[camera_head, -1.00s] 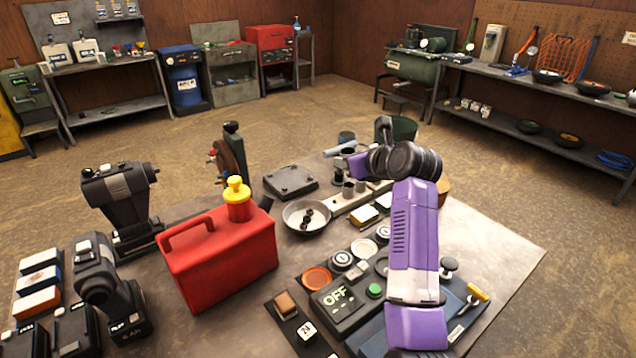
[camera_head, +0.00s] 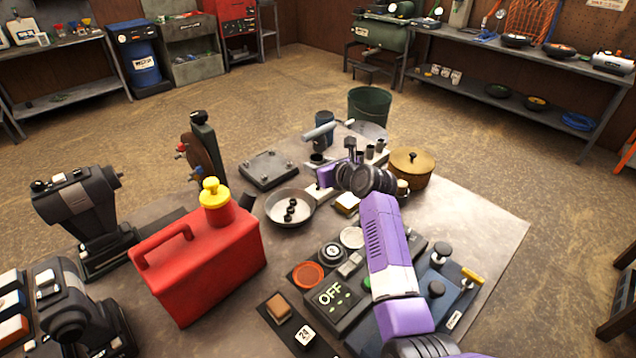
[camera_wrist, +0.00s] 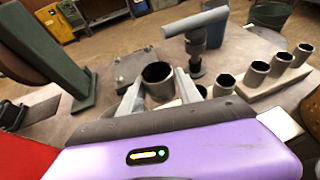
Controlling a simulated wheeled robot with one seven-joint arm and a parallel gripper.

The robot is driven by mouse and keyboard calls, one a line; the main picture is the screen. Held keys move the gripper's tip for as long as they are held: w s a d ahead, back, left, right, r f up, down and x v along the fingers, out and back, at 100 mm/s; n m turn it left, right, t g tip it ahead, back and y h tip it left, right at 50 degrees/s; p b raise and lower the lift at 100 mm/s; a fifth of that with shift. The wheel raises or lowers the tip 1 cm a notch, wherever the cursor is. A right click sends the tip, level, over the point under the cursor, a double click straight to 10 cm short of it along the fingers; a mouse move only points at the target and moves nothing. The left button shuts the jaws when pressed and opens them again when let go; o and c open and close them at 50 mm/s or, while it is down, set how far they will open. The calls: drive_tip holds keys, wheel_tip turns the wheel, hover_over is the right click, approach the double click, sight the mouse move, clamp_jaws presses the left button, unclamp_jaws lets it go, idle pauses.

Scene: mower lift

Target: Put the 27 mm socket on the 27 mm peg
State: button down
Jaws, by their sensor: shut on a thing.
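A dark, hollow, upright socket (camera_wrist: 158,82) is held between the two grey fingers of my gripper (camera_wrist: 160,92) in the wrist view. In the head view my gripper (camera_head: 326,168) is partly hidden by my wrist, and the socket (camera_head: 316,159) shows just past it. Several other sockets (camera_wrist: 258,70) stand in a row on a pale rail (camera_wrist: 277,84) to the right of the held one. The rail's near end is partly hidden by my gripper. No size marks are readable, and I cannot make out a bare 27 mm peg.
A grey T-handled tool (camera_wrist: 196,42) stands upright just behind the held socket. A dark plate (camera_head: 268,167) and a pan with small dark parts (camera_head: 290,207) lie to the left. A red fuel can (camera_head: 200,262) stands nearer. A brown lidded pot (camera_head: 412,165) stands right.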

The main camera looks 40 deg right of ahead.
sight(319, 190)
wheel_tip(319, 190, down, 7)
idle(0.4)
drive_tip(key=c, duration=1.1)
unclamp_jaws()
drive_tip(key=shift+s+r, duration=0.1)
drive_tip(key=shift+s+a+r+p, duration=0.15)
drive_tip(key=shift+s+r+p, duration=0.3)
drive_tip(key=shift+p, duration=0.4)
drive_tip(key=p+v, duration=0.1)
drive_tip(key=v, duration=0.9)
drive_tip(key=shift+s, duration=0.4)
